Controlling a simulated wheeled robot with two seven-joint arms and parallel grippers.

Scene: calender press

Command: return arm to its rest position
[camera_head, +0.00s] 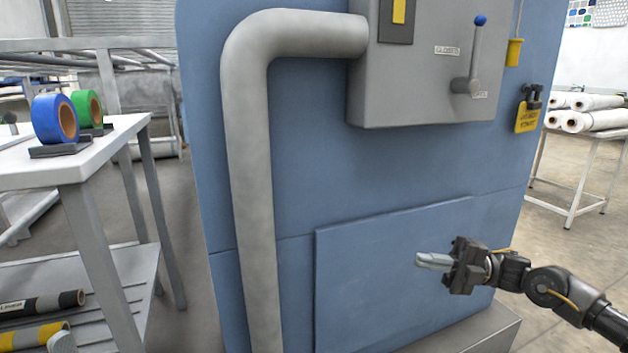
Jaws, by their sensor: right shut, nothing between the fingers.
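My right gripper (434,261) shows at the lower right, its arm coming in from the right edge. Its fingers are together and empty, pointing left in front of the blue machine panel (385,270). I cannot tell how far it is from the panel. My left gripper is not in view. Above, a grey control box (415,95) on the machine carries a lever (473,60) with a blue knob, its handle pointing up.
A thick grey pipe (250,190) runs down the machine's front. A white table (100,150) at left holds a blue tape roll (54,118) and a green one (88,107). A table with white rolls (590,120) stands at right. Open floor (570,235) lies between.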

